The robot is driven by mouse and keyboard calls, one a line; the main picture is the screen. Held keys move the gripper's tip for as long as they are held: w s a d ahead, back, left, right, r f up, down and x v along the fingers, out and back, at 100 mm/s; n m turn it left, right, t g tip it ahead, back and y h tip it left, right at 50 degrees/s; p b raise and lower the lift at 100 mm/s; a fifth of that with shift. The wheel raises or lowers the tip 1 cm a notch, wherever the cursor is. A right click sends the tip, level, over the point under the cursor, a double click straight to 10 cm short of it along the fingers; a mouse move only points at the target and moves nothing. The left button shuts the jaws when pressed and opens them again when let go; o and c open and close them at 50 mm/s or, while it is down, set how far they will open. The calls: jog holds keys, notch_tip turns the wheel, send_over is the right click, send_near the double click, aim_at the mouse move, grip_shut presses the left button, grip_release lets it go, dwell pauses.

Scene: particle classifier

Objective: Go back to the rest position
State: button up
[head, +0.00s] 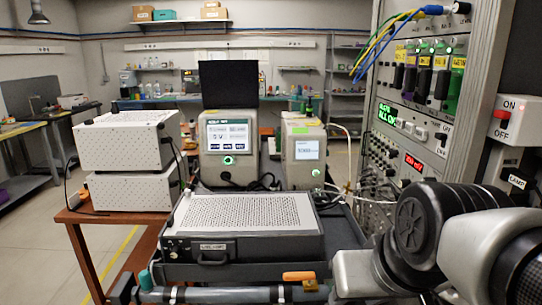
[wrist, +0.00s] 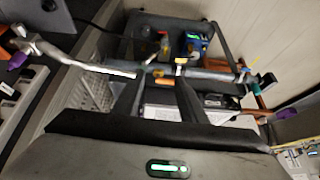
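My gripper (wrist: 156,95) shows in the wrist view, with two dark fingers spread apart and nothing visible held between them. Its grey body with a lit green strip fills the bottom of that view. Beyond the fingers lie a metal pipe (wrist: 215,74) and a perforated light case; I cannot tell the distance to them. In the head view my arm's grey and black links fill the lower right, and the gripper itself is out of that picture.
A perforated metal case (head: 245,213) sits on a cart, behind a pipe with an orange handle (head: 299,276). Two screen instruments (head: 228,158) stand behind it. White boxes (head: 125,141) are stacked at left. A tall control rack (head: 425,110) with a switch box (head: 513,118) stands close at right. Floor at left is clear.

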notch_tip(320, 180, up, 18)
jog(key=s+p, duration=0.2)
jog(key=p, duration=1.6)
jog(key=shift+s+d+h, duration=0.2)
jog(key=shift+d+h, duration=0.1)
jog(key=shift+d, duration=0.1)
jog(key=shift+f, duration=0.1)
